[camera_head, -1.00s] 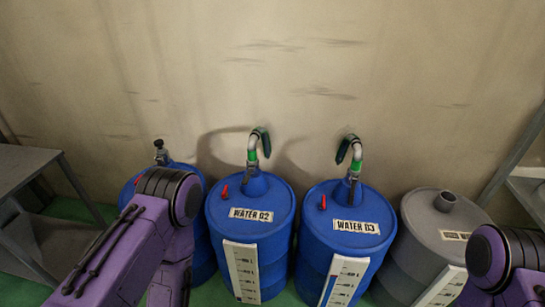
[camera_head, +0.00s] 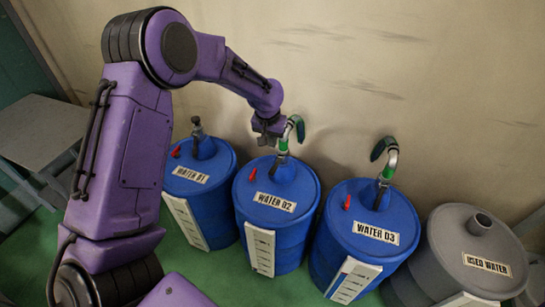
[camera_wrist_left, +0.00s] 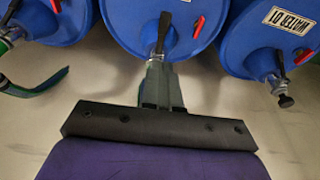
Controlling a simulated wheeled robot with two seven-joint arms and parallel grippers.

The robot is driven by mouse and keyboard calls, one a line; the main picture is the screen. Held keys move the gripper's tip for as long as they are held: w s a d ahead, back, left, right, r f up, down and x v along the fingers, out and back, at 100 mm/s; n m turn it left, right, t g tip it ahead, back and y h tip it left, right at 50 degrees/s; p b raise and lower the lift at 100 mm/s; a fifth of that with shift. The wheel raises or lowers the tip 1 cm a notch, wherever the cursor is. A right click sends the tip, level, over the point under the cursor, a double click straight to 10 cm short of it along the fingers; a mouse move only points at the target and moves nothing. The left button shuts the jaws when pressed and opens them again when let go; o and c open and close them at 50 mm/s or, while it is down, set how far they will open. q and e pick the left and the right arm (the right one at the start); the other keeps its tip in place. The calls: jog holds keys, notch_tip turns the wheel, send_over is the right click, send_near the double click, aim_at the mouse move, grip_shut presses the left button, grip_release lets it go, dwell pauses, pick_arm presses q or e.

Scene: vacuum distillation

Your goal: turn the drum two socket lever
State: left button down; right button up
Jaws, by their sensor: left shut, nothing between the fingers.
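The blue WATER 02 drum (camera_head: 277,205) stands in the middle of the row. A bent pipe with a green collar and dark green end (camera_head: 290,132) rises from its socket. In the left wrist view, a dark, narrow lever-like part (camera_wrist_left: 163,32) stands at the drum two socket. My left gripper (camera_head: 267,137) is over the back of drum two, beside the pipe. Its fingers (camera_wrist_left: 157,68) are shut and empty, close to that part; I cannot tell whether they touch it. The fingers hide part of the socket. My right gripper is out of view.
Drum WATER 01 (camera_head: 203,190) stands left, its fitting without a bent pipe. Drum WATER 03 (camera_head: 365,240), with a similar pipe (camera_head: 386,155), and the grey USED WATER drum (camera_head: 480,235) stand right. The wall is close behind. A grey table (camera_head: 40,130) is at left.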

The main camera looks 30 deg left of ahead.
pick_arm(q)
jog(key=p, duration=0.2)
send_over(274, 169)
jog(key=f, duration=1.1)
jog(key=shift+s+a+f, duration=0.1)
jog(key=shift+s+f, duration=0.35)
jog(key=shift+f, duration=0.5)
